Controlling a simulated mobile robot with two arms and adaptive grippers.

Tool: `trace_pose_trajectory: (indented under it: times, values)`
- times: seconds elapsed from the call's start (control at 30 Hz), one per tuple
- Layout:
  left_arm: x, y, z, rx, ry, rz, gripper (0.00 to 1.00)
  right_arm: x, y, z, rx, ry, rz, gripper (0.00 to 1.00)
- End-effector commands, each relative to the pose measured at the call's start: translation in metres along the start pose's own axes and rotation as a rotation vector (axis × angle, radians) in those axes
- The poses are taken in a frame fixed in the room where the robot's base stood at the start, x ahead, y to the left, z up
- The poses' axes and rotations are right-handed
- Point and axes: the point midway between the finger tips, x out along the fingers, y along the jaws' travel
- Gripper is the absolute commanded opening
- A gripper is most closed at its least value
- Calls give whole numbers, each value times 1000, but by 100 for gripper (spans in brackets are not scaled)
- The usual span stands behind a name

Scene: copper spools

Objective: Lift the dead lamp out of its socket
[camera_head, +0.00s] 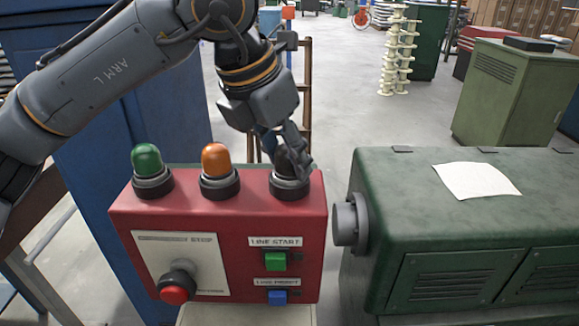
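A red control box (222,240) carries a row of lamps on its top. The green lamp (147,160) and the orange lamp (216,161) stand upright in dark sockets. At the right end, a dark, unlit lamp (288,164) is in its socket (289,186), largely covered by my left gripper (287,155). The gripper comes down from above, with its fingers around the dark lamp. Whether they press on it or stand slightly apart, I cannot tell. My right gripper is not in view.
The box front has a red stop knob (175,288), a green button (276,261) and a blue button (277,297). A green machine (400,190) with a paper sheet (475,180) stands close on the right. A blue cabinet (100,200) stands behind left. Open floor lies beyond.

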Motion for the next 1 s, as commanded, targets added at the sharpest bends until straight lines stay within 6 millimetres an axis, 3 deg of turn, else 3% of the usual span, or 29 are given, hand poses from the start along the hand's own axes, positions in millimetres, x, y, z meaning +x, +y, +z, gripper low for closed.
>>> trace_pose_trajectory:
  times: [0.03,0.13,0.57,0.77,1.0]
  values:
    - [0,0,0,0,0,0,24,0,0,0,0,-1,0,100]
    - [0,0,0,0,0,0,7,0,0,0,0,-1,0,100]
    - [-9,0,5,-1,-4,2,6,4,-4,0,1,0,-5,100]
    - [-37,-3,8,1,-6,2,6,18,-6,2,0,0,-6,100]
    - [-101,-20,-10,1,-7,2,6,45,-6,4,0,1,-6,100]
